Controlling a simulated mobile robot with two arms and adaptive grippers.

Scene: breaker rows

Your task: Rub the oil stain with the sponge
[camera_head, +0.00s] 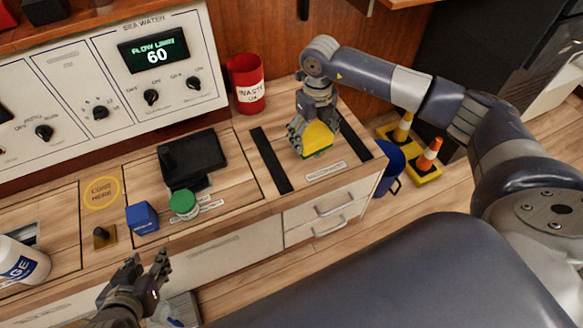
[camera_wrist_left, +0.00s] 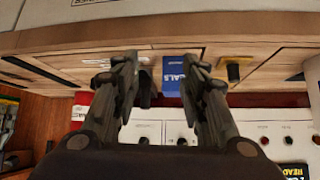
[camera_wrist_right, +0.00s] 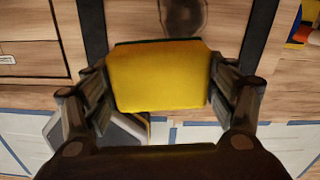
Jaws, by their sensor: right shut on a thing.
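The yellow sponge (camera_head: 318,139) with a dark green underside is in my right gripper (camera_head: 313,128), at the right part of the wooden counter (camera_head: 225,145). In the right wrist view the fingers of my right gripper (camera_wrist_right: 160,85) press on both sides of the sponge (camera_wrist_right: 160,78). A dark brown oil stain (camera_wrist_right: 183,14) shows just past the sponge's upper edge in that view. I cannot make the stain out in the head view. Whether the sponge touches the counter is unclear. My left gripper (camera_head: 146,272) is open and empty in front of the counter; its spread fingers (camera_wrist_left: 160,75) show in the left wrist view.
A red waste cup (camera_head: 246,84) stands behind the work area, against the wall. A blue box (camera_head: 142,218), a green-lidded jar (camera_head: 184,204) and a black device (camera_head: 192,155) are to the left. Dark strips (camera_head: 270,160) flank the stained area. A blue bucket (camera_head: 390,167) stands beyond the counter's right end.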

